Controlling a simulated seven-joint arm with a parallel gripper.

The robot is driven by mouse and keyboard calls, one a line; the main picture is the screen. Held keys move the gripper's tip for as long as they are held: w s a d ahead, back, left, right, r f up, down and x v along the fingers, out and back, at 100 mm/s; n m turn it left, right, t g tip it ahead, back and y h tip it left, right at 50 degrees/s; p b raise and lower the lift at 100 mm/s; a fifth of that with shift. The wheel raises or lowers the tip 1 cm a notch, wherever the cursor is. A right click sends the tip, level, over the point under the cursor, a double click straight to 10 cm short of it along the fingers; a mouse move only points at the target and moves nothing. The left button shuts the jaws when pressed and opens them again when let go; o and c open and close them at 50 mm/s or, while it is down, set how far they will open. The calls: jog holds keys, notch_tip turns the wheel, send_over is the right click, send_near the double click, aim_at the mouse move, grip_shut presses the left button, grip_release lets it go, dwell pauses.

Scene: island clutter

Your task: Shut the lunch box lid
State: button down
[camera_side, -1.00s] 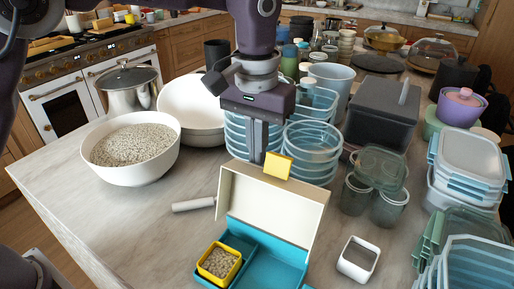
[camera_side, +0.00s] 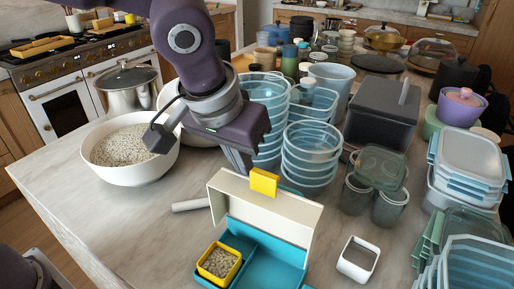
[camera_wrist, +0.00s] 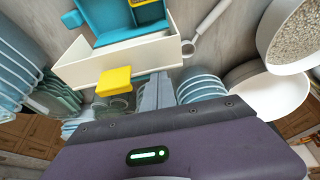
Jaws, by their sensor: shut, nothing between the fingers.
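The lunch box has a teal base (camera_side: 270,262) on the counter and a cream lid (camera_side: 290,226) that stands open, roughly upright, with a yellow latch (camera_side: 263,181) at its top edge. A small yellow cup of grain (camera_side: 219,262) sits in the left compartment of the base. My gripper (camera_side: 240,172) is shut and empty, tilted, just behind the lid's upper left part. The lid hides its fingertips in the side view. In the wrist view, my fingers (camera_wrist: 156,92) are near the lid (camera_wrist: 120,59), beside the latch (camera_wrist: 114,82). I cannot tell whether they touch the lid.
Stacked clear blue bowls (camera_side: 311,155) stand close behind the lid. A white bowl of grain (camera_side: 128,150) is at left. The front left counter is clear.

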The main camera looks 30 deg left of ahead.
aim_at(236, 181)
jog(key=s+t, duration=0.2)
jog(key=s, duration=0.1)
jog(key=shift+s+d+f, duration=0.1)
jog(key=shift+s, duration=0.3)
jog(key=s+f, duration=1.1)
jog(key=shift+s+d+f, duration=0.1)
jog(key=shift+s+f, duration=0.05)
jog(key=shift+f, duration=0.15)
jog(key=v, duration=0.6)
jog(key=a+r, duration=0.4)
jog(key=a, duration=0.5)
jog(key=s+a+r, duration=0.1)
jog(key=a+r, duration=0.4)
jog(key=a, duration=0.4)
jog(key=shift+s+a+r+g, duration=0.15)
jog(key=shift+a+g, duration=0.25)
